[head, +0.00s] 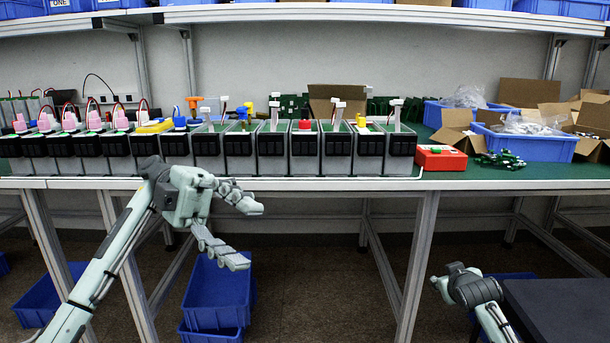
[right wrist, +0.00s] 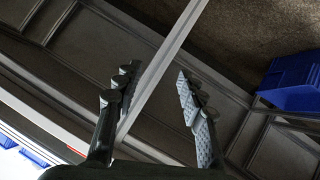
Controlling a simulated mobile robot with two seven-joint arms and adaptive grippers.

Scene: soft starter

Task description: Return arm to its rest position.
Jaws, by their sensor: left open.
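My left gripper (head: 243,228) is open and empty in the head view. It hangs in front of the workbench's front edge, its fingers pointing right. My right arm (head: 475,288) shows at the lower right of the head view, low in front of the bench; its fingers are hidden there. In the right wrist view the two fingers of my right gripper (right wrist: 155,100) stand apart with nothing between them. Behind them are a metal frame bar and the floor.
The workbench (head: 520,184) carries a long row of black-fronted grey units (head: 304,150). A red box (head: 441,158) stands right of the row. Blue bins (head: 218,290) are stacked on the floor below. A dark flat surface (head: 560,305) lies at the lower right.

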